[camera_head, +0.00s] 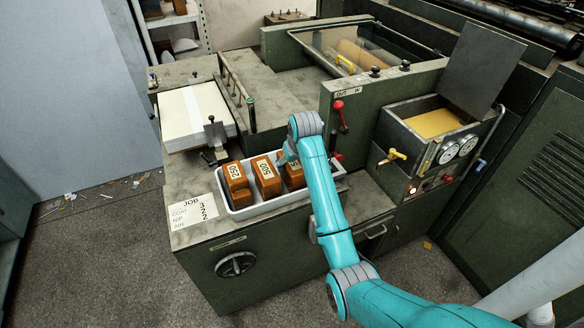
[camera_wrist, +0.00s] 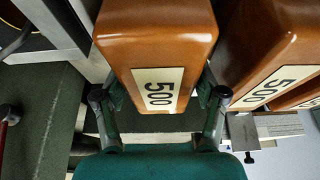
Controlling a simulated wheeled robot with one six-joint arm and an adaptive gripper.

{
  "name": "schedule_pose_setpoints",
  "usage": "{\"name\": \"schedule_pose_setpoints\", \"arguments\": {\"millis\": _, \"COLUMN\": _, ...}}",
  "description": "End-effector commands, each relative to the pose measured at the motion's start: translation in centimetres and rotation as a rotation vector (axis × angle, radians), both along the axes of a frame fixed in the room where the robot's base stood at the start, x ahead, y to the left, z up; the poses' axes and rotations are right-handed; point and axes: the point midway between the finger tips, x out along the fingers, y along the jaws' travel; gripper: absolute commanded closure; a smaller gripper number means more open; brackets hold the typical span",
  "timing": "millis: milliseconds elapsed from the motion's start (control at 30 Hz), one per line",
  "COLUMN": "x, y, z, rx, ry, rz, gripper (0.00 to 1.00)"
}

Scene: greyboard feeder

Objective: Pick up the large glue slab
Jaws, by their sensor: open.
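Brown, glossy glue slabs stand in a pale tray (camera_head: 262,210) on the green bench. The middle slab (camera_head: 266,176) is marked 500. The left slab (camera_head: 237,185) has a label that seems to read 250. The right slab (camera_head: 295,178) is partly hidden by my arm. In the wrist view, a slab marked 500 (camera_wrist: 158,45) lies between the open fingers of my gripper (camera_wrist: 158,95), one finger at each side. Whether they touch it is unclear. Another slab marked 500 (camera_wrist: 255,60) is close on the right. In the head view my gripper is mostly hidden behind my arm.
A paper stack (camera_head: 195,112) lies behind the tray, and a job card (camera_head: 193,213) lies at its left. A green panel with a red lever (camera_head: 340,115) rises behind my arm. An open glue tank (camera_head: 435,122) is on the right. Neighbouring slabs leave narrow gaps.

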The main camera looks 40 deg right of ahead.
Motion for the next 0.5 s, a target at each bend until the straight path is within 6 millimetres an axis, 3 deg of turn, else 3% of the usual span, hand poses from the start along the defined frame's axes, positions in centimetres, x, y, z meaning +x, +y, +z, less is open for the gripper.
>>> {"name": "schedule_pose_setpoints", "arguments": {"millis": 133, "x": 0.37, "y": -0.1, "z": -0.95, "rx": 0.0, "ry": 0.0, "rz": 0.0, "gripper": 0.29}}
{"name": "schedule_pose_setpoints", "arguments": {"millis": 500, "x": 0.41, "y": -0.11, "z": -1.02, "rx": 0.0, "ry": -0.001, "rz": 0.0, "gripper": 0.29}}
